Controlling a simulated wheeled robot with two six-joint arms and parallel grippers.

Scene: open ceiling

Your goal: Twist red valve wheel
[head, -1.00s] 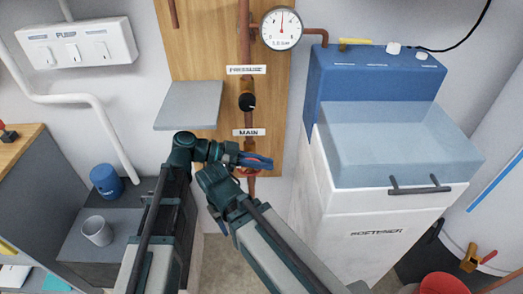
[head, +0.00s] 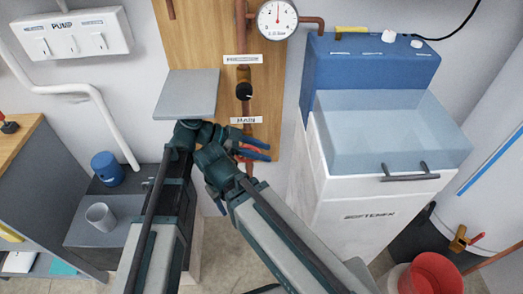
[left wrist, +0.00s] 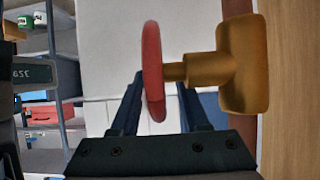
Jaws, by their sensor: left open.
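The red valve wheel (left wrist: 152,70) shows nearly edge-on in the left wrist view, joined by a brass stem to a brass valve body (left wrist: 243,62). In the head view the wheel (head: 246,154) is mostly hidden by my left gripper (head: 264,149), below the MAIN label (head: 246,120). My left gripper is open. In the left wrist view (left wrist: 160,105) its two dark fingers lie on either side of the wheel's rim, with the right finger partly behind the stem. I cannot tell whether they touch it.
A grey shelf (head: 186,95) juts from the wooden board just above my left arm. A copper pipe with a black knob (head: 244,91) and gauge (head: 277,19) runs above the valve. The white softener cabinet (head: 365,225) stands at right. A blue mug (head: 107,168) sits at left.

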